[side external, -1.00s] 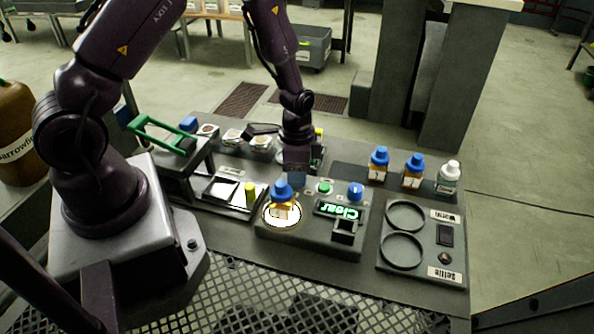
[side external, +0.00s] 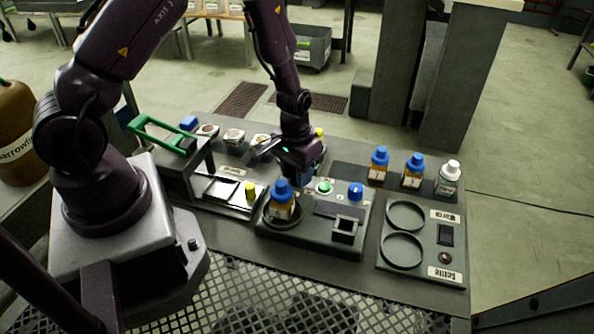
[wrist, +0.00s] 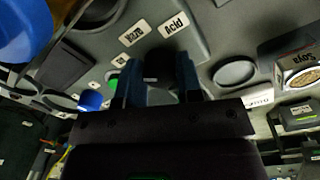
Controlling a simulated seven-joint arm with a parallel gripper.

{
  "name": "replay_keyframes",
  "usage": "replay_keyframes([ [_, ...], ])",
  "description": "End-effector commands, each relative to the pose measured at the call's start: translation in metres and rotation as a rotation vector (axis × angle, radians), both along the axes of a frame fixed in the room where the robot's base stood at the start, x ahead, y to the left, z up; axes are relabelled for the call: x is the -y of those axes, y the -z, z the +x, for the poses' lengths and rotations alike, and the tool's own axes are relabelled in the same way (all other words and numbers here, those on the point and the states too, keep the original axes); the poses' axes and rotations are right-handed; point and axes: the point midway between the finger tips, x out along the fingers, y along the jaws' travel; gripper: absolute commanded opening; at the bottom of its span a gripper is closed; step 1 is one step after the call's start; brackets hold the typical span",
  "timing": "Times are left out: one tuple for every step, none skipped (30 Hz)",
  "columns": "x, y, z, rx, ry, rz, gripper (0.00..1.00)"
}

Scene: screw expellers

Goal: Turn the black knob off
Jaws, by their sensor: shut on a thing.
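My gripper (wrist: 156,78) is shut on the black knob (wrist: 158,70), with one blue finger on each side of it in the wrist view. In the side external view my gripper (side external: 304,172) points down behind the front console (side external: 300,238) and hides the knob. The console's display (side external: 338,210) is dark. The ring on its left is unlit, and a brown bottle with a blue cap (side external: 282,204) stands in it.
A green button (side external: 324,187) and a blue knob (side external: 356,190) sit right of my gripper. Several capped bottles (side external: 412,172) stand farther right. A panel with two round holders (side external: 404,214) is at the front right.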

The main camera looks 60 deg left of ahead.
Motion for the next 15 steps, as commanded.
replay_keyframes([
  [0.0002,-0.0007,-0.0004,-0.001,-0.027,0.0,0.09],
  [0.0003,-0.0007,-0.0004,-0.001,-0.041,0.0,0.09],
  [0.0004,-0.0007,-0.0004,-0.001,-0.061,-0.001,0.09],
  [0.0004,-0.0007,-0.0004,-0.001,-0.072,-0.001,0.09],
  [0.0004,-0.0007,-0.0004,-0.001,-0.083,-0.001,0.09],
  [0.0004,-0.0007,-0.0004,-0.001,-0.096,-0.001,0.09],
  [0.0004,-0.0007,-0.0004,-0.001,-0.105,-0.001,0.09],
  [0.0004,-0.0007,-0.0004,-0.001,-0.113,-0.001,0.09],
  [0.0004,-0.0008,-0.0004,-0.001,-0.121,-0.001,0.09],
  [0.0004,-0.0008,-0.0004,-0.001,-0.127,-0.001,0.09],
  [0.0004,-0.0008,-0.0004,0.0,-0.132,-0.001,0.09],
  [0.0004,-0.0008,-0.0004,-0.001,-0.138,-0.001,0.09],
  [0.0004,-0.0008,-0.0004,-0.001,-0.141,-0.001,0.09],
  [0.0004,-0.0008,-0.0004,-0.001,-0.144,-0.001,0.09],
  [0.0003,-0.0008,-0.0004,-0.001,-0.146,-0.001,0.09],
])
